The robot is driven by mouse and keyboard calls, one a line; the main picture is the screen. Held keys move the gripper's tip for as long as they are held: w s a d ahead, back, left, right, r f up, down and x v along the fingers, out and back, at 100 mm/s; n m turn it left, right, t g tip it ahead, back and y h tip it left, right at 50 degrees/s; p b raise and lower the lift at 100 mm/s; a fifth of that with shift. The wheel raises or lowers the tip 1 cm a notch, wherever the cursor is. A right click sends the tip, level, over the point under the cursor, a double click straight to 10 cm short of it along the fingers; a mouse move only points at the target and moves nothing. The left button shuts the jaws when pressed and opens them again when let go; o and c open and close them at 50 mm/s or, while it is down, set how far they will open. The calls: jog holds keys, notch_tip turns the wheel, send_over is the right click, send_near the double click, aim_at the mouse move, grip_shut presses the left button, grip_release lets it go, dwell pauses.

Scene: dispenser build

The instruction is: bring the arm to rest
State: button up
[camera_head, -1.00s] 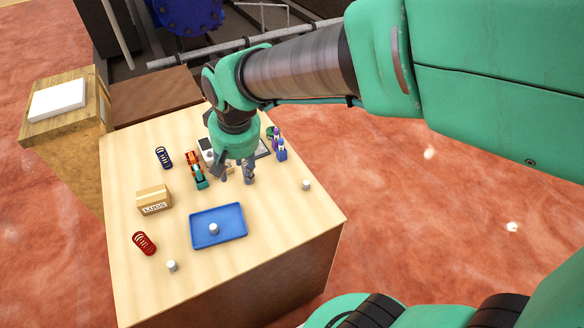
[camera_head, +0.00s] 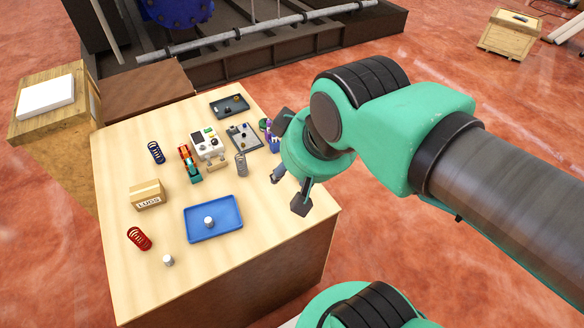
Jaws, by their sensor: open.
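My gripper (camera_head: 287,190) is open and empty. It hangs above the right side of the wooden table (camera_head: 262,262), with its fingers spread and pointing down and to the left. My green and grey arm reaches in from the right. The gripper and wrist hide the table's right edge and partly hide the small purple and blue bottles (camera_head: 271,138).
On the table stand a blue tray (camera_head: 232,222) with a white cylinder, a cardboard box (camera_head: 146,194), a red spring (camera_head: 139,238), a blue spring (camera_head: 156,152), a grey-white device (camera_head: 208,145), a grey cylinder (camera_head: 241,165) and a dark tray (camera_head: 229,106). The front right tabletop is clear.

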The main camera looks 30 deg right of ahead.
jog(key=shift+f, duration=0.1)
notch_tip(320, 180, down, 8)
jog(key=b, duration=0.8)
jog(key=shift+o, duration=0.4)
jog(key=shift+w, duration=0.1)
